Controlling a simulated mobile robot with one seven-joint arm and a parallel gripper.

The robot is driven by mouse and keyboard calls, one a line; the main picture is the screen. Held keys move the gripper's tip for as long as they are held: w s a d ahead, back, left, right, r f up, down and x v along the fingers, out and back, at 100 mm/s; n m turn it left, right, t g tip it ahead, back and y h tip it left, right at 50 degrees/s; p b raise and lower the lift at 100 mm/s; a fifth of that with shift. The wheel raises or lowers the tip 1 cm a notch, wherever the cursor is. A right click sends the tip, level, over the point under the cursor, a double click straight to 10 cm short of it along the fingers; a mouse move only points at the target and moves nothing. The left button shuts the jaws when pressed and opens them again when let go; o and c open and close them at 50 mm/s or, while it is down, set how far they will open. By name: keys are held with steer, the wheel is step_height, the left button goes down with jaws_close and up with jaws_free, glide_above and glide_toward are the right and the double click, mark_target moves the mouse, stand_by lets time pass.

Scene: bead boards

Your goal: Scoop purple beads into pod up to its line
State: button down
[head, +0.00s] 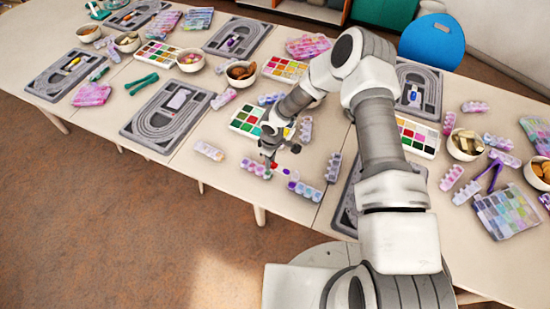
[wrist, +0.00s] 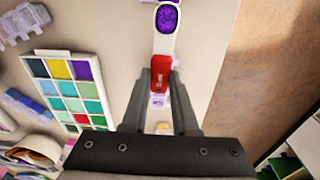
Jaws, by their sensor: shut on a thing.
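My gripper (wrist: 160,72) is shut on the red handle (wrist: 160,84) of a white scoop (wrist: 165,45). The scoop's oval bowl (wrist: 167,17) holds purple beads and sits beyond the fingertips. In the head view my gripper (head: 269,156) is low over the table's front edge, beside the bead tray (head: 232,124). The tray also shows in the wrist view (wrist: 52,76), with a purple compartment (wrist: 81,70) at its top. Pod strips lie near the gripper: one in front (head: 254,168), one to its right (head: 307,191). I cannot tell which pod is meant, or see a fill line.
More pod strips lie at left (head: 209,150) and right (head: 333,167). A grey bead board (head: 130,128) lies further left, and another is partly behind my arm. Bowls (head: 241,73) stand behind. The table's front edge is close.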

mark_target(277, 167)
steer(key=shift+s+d+f+y+b, duration=0.1)
steer(key=shift+d+f+y+b, duration=0.05)
steer(key=shift+f, duration=0.3)
steer(key=shift+s+d+f+y+b, duration=0.1)
steer(key=shift+f+y+b, duration=0.05)
steer(key=shift+f, duration=0.25)
steer(key=shift+s+d+f+t+y+p, duration=0.1)
steer(key=shift+d+f+t+y+p, duration=0.1)
steer(key=shift+f, duration=0.2)
steer(key=shift+s+d+f+t+y+p, duration=0.1)
steer(key=shift+f+p, duration=0.1)
steer(key=shift+f, duration=0.15)
steer(key=shift+f+b, duration=0.3)
steer(key=shift+w+y+b, duration=0.1)
steer(key=shift+y+b, duration=0.2)
steer(key=shift+b, duration=0.35)
steer(key=shift+d+r+b, duration=0.1)
steer(key=shift+r+b, duration=0.05)
steer(key=shift+b, duration=0.45)
steer(key=y+b, duration=0.1)
steer(key=b, duration=0.3)
steer(key=r+t+b, duration=0.1)
steer(key=b, duration=0.3)
steer(key=shift+s+d+y+b, duration=0.25)
steer(key=shift+d+y+b, duration=0.15)
steer(key=y+b, duration=0.1)
steer(key=b, duration=0.3)
steer(key=shift+s+d+r+t+b, duration=0.1)
steer(key=shift+d+r+t+b, duration=0.2)
steer(key=shift+r+t, duration=0.1)
